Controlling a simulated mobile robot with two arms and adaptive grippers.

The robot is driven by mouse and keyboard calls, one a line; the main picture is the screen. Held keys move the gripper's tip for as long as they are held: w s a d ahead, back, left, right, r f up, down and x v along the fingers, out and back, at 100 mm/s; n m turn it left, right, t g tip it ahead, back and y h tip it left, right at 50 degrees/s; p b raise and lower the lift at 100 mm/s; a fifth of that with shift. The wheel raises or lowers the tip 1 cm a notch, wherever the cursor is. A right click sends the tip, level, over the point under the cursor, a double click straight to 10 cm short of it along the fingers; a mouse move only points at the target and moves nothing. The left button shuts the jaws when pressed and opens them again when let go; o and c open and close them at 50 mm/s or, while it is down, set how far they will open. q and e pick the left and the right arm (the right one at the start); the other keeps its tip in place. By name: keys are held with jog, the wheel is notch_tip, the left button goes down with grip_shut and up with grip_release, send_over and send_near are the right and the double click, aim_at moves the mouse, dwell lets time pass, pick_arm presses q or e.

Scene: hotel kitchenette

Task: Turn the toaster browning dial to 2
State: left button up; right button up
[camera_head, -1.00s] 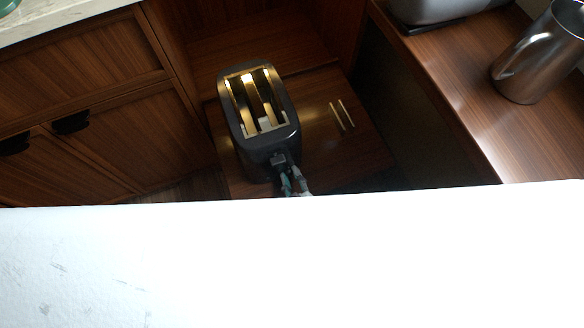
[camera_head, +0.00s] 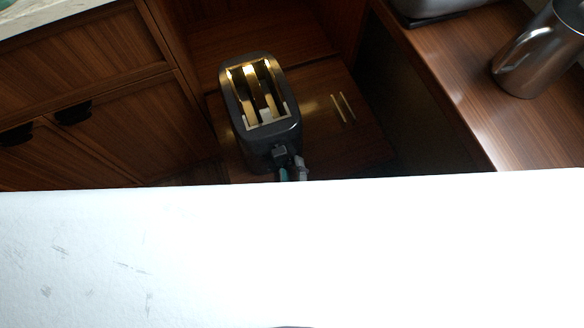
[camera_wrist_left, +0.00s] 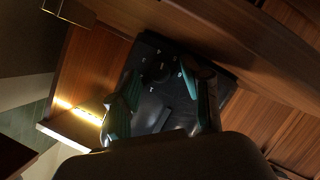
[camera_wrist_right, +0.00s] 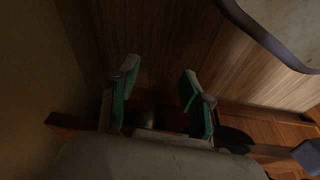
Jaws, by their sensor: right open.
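The dark toaster (camera_head: 238,118) stands on a low wooden surface in the head view, its lit slots facing up. In the left wrist view its dark front face (camera_wrist_left: 150,112) carries a round dial (camera_wrist_left: 158,73) with small white marks around it. The marks and the dial's setting are too small and dark to read. My left gripper (camera_head: 291,172) is at the toaster's near end; in the left wrist view its fingers (camera_wrist_left: 165,90) are spread, one on each side of the face, with nothing between them gripped. My right gripper (camera_wrist_right: 155,85) is open and empty, beside wooden panelling.
Two thin pale bars (camera_head: 343,109) show right of the toaster. A wooden counter (camera_head: 470,100) at the right holds a metal pitcher (camera_head: 535,55). Wooden cabinets (camera_head: 90,130) with dark handles stand at the left. A large white surface hides the lower half of the head view.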

pick_arm(q)
jog(key=shift+s, duration=0.1)
jog(key=v, duration=0.7)
jog(key=shift+s, duration=0.2)
jog(key=shift+w+r, duration=0.1)
jog(key=shift+r, duration=0.05)
